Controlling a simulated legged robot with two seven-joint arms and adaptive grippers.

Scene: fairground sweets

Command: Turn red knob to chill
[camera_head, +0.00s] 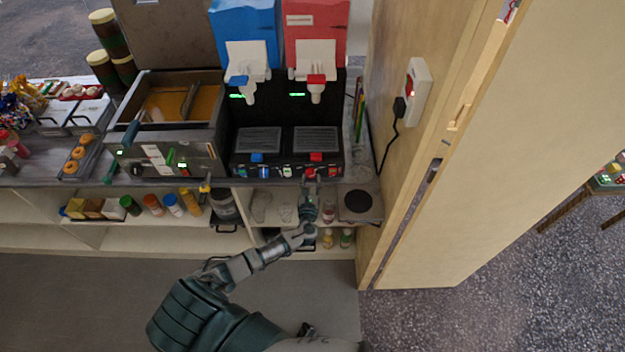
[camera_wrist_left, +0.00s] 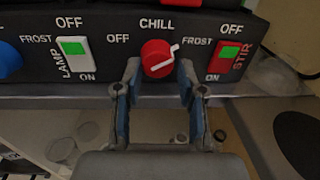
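The red knob (camera_wrist_left: 158,58) is on the black front panel of the drinks machine (camera_head: 290,110). CHILL is printed above it, OFF to its left and FROST to its right. Its white pointer slants up and right, toward the FROST side, past CHILL. My left gripper (camera_wrist_left: 158,78) is open, with one finger on each side just below the knob; whether either finger touches it I cannot tell. In the head view my left gripper (camera_head: 310,186) reaches up to the panel and largely hides the knob. My right gripper is not in view.
A green-lit LAMP switch (camera_wrist_left: 74,49) is left of the knob and a red STIR switch (camera_wrist_left: 229,55) close on its right. A blue knob (camera_wrist_left: 8,60) is further left. A wooden wall (camera_head: 405,60) bounds the right; shelves with jars lie below the counter.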

